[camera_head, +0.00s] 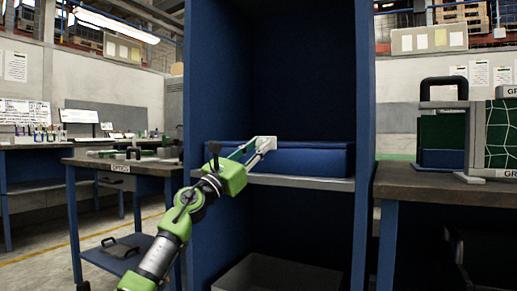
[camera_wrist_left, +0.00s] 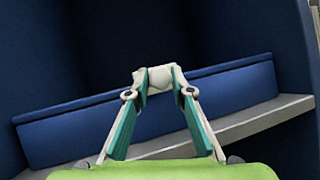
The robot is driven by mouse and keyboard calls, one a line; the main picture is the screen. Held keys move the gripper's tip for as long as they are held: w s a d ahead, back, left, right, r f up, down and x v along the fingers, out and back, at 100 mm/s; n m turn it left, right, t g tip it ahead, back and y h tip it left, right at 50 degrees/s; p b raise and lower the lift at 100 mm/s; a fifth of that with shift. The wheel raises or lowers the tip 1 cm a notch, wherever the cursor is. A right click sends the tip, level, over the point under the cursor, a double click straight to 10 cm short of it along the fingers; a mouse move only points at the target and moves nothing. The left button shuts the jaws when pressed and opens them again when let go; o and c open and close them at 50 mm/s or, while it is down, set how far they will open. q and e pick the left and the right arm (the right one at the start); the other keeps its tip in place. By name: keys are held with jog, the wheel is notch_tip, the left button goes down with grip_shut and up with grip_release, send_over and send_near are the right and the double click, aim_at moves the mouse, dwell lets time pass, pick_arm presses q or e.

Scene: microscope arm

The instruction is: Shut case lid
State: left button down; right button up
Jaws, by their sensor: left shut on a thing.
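A long, low blue case (camera_head: 310,161) lies on a shelf inside a tall blue cabinet. Its lid (camera_head: 325,145) shows as a thin band along the top, nearly flat; I cannot tell whether it is fully down. My left gripper (camera_head: 265,144) reaches in from the left, its pale fingertips together at the case's top front edge. In the left wrist view the fingertips (camera_wrist_left: 155,78) meet over the lid's edge (camera_wrist_left: 225,72) and hide that part of it. The front of the case (camera_wrist_left: 65,132) shows between and beside the fingers. My right gripper is out of view.
The grey shelf edge (camera_head: 305,183) runs under the case, and the cabinet side walls (camera_head: 366,110) stand close at both ends. A grey bin (camera_head: 270,274) is below. Workbenches stand left (camera_head: 115,165) and right (camera_head: 450,186), the right one carrying equipment.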

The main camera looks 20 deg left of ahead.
pick_arm(q)
jog(key=shift+w+d+f+g, duration=0.15)
jog(key=shift+f, duration=0.3)
jog(key=shift+w+d+f+g, duration=0.15)
jog(key=shift+f, duration=0.25)
jog(key=c, duration=1.9)
grip_release()
jog(key=shift+o, duration=0.4)
jog(key=shift+a, duration=0.1)
jog(key=shift+s+a+r, duration=0.1)
jog(key=shift+a, duration=0.05)
jog(key=v, duration=1.2)
